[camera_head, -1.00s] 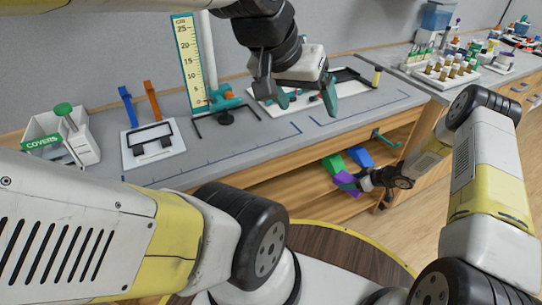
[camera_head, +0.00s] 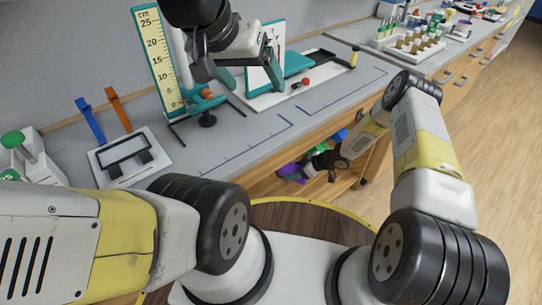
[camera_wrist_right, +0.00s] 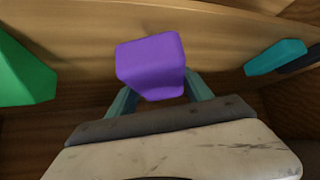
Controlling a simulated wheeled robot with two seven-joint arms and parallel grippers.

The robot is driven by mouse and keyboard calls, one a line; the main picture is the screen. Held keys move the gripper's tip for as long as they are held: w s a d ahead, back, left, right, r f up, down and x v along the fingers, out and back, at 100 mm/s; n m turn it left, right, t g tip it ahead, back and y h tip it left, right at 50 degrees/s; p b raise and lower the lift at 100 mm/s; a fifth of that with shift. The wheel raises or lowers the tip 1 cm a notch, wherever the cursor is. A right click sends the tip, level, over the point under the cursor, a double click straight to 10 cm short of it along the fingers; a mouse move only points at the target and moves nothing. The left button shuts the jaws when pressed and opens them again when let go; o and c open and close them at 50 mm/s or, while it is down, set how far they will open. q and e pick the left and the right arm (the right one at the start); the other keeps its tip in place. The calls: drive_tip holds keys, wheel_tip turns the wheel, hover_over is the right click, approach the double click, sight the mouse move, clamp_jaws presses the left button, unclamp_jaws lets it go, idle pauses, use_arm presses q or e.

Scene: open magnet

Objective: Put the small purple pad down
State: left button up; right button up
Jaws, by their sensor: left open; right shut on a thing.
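The small purple pad (camera_head: 291,171) is in the open shelf space under the bench. My right gripper (camera_head: 310,170) is shut on it; the arm reaches in from the right. In the right wrist view the pad (camera_wrist_right: 152,65) sits between the two teal fingers (camera_wrist_right: 160,92), with wood behind and below it. I cannot tell whether it touches the shelf. My left gripper (camera_head: 252,77) is open above the bench, in front of an upright white panel with a teal frame (camera_head: 277,50).
A green block (camera_wrist_right: 22,75) is left of the pad and a teal piece (camera_wrist_right: 275,57) right of it. A blue block (camera_head: 339,136) is behind. On the bench stand a ruler (camera_head: 158,60), a white tray (camera_head: 318,72) and a white clamp plate (camera_head: 125,155).

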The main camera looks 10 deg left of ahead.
drive_tip(key=s+a, duration=0.1)
drive_tip(key=a, duration=0.2)
drive_tip(key=s+a, duration=0.2)
drive_tip(key=s+a+f, duration=0.1)
drive_tip(key=s+a, duration=0.1)
drive_tip(key=a, duration=0.1)
drive_tip(key=shift+a, duration=0.3)
drive_tip(key=shift+s+a+f, duration=0.1)
drive_tip(key=shift+f, duration=1.6)
drive_tip(key=shift+f, duration=0.1)
drive_tip(key=o, duration=1.5)
drive_tip(key=shift+f, duration=0.1)
drive_tip(key=shift+r, duration=0.3)
drive_tip(key=v, duration=1.2)
drive_tip(key=shift+f, duration=0.1)
